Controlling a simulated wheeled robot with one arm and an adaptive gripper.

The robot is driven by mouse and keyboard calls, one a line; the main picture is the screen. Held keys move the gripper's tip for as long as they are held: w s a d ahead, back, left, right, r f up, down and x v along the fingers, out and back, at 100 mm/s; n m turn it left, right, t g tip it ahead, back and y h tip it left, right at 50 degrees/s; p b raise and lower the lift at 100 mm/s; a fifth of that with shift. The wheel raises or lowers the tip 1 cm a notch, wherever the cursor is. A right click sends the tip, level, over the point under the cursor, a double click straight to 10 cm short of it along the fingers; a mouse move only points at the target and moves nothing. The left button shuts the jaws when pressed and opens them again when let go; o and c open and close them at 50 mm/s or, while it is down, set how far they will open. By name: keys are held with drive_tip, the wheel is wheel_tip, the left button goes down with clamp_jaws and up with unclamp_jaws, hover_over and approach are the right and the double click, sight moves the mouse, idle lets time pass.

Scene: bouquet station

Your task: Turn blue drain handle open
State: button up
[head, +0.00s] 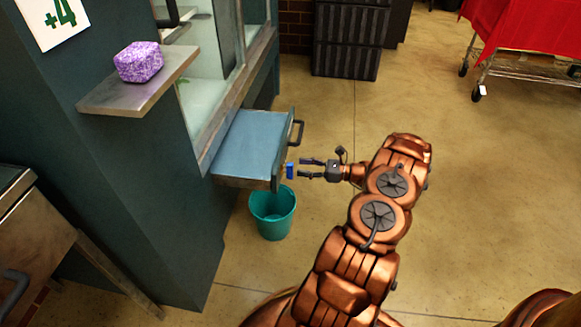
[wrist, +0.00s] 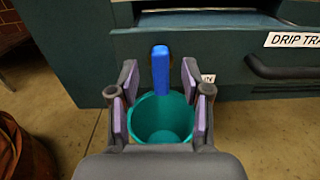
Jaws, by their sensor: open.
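The blue drain handle (wrist: 160,72) stands upright on the front of the dark teal drip tray unit, in the upper middle of the wrist view. It also shows as a small blue piece in the head view (head: 290,170), below the tray's front edge. My gripper (head: 303,168) is open, its fingers pointing left at the handle. In the wrist view my gripper (wrist: 158,92) has its fingers apart, with the handle seen between and just beyond them. I cannot tell whether any finger touches it. A label behind the right finger is partly hidden.
A teal bucket (head: 273,224) stands on the floor under the drip tray (head: 248,145). The tray has a black pull handle (head: 297,130). A purple block (head: 139,62) rests on a side shelf (head: 110,97). A red-covered cart (head: 525,35) stands far right; the floor between is clear.

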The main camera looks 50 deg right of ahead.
sight(290, 164)
drive_tip(key=shift+b+x, duration=0.5)
drive_tip(key=shift+x, duration=2.1)
drive_tip(key=shift+c, duration=0.2)
clamp_jaws()
